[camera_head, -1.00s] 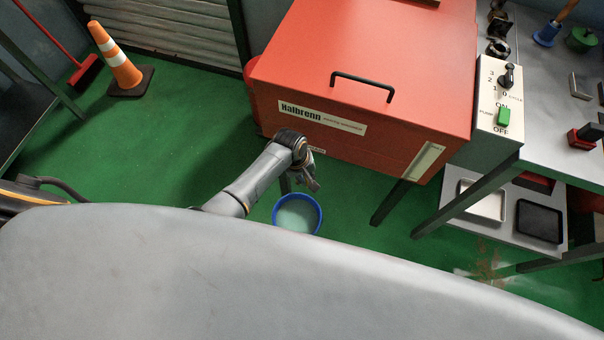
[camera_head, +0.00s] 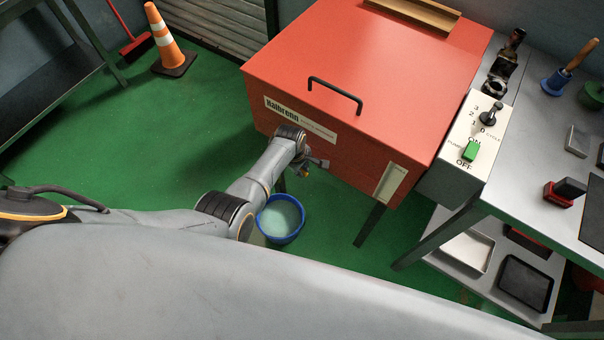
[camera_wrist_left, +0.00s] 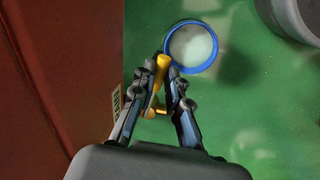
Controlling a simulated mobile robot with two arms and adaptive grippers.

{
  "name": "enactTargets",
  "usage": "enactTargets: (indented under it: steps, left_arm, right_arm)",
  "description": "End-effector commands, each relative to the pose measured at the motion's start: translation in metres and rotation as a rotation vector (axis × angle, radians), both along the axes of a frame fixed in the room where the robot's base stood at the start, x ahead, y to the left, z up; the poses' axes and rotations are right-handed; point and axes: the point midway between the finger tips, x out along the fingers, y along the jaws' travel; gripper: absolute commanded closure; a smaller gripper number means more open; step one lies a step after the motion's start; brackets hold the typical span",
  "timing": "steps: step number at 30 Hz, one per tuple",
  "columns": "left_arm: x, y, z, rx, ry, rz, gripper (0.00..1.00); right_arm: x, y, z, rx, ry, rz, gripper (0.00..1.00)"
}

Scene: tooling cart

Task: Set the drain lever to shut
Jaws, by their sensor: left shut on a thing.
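The drain lever (camera_wrist_left: 158,78) shows in the left wrist view as a yellow piece between the fingers of my left gripper (camera_wrist_left: 164,84). The gripper is shut on it, beside the red side of the tank. In the head view, my left gripper (camera_head: 317,163) is at the front of the red Halbrenn machine (camera_head: 370,60), low under its label, and mostly hides the lever. I cannot tell the lever's exact setting. A blue bucket (camera_head: 281,218) with pale liquid stands on the floor below; it also shows in the left wrist view (camera_wrist_left: 193,46). My right gripper is not in view.
A control box (camera_head: 478,135) with a knob and a green pump switch is right of the machine. A metal bench (camera_head: 545,150) with tools and a lower shelf with trays stands at the right. An orange cone (camera_head: 165,45) stands back left. Green floor is clear on the left.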

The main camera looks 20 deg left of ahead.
Motion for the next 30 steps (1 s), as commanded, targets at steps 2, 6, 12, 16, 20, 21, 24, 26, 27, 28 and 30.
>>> enactTargets:
  steps: [2,6,12,16,20,21,24,26,27,28,30]
  left_arm:
    - [0.003,-0.003,0.0,-0.005,0.001,0.043,1.0]
    - [0.007,-0.004,0.0,-0.006,0.0,0.103,1.0]
    - [0.01,-0.004,0.0,-0.003,0.0,0.147,1.0]
    - [0.011,-0.004,0.0,-0.003,-0.001,0.16,1.0]
    - [0.011,-0.004,0.0,-0.002,-0.002,0.162,1.0]
    - [0.011,-0.003,0.0,-0.002,-0.002,0.162,1.0]
    - [0.012,-0.003,0.001,-0.003,-0.003,0.161,1.0]
    - [0.012,-0.003,0.001,-0.003,-0.003,0.161,1.0]
    - [0.012,-0.003,0.001,-0.003,-0.003,0.161,0.82]
    - [0.012,-0.003,0.001,-0.003,-0.003,0.161,0.76]
    - [0.012,-0.003,0.001,-0.002,-0.003,0.16,0.63]
  right_arm:
    - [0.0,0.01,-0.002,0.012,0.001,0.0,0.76]
    - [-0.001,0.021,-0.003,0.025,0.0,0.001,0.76]
    - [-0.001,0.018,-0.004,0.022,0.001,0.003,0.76]
    - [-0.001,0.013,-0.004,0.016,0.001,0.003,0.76]
    - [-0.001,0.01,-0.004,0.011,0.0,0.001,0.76]
    - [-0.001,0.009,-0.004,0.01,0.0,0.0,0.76]
    - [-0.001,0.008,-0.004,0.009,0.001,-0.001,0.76]
    - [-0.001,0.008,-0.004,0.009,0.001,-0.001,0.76]
    - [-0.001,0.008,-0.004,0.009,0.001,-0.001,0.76]
    - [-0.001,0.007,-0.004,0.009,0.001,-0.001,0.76]
    - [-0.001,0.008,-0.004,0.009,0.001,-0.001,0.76]
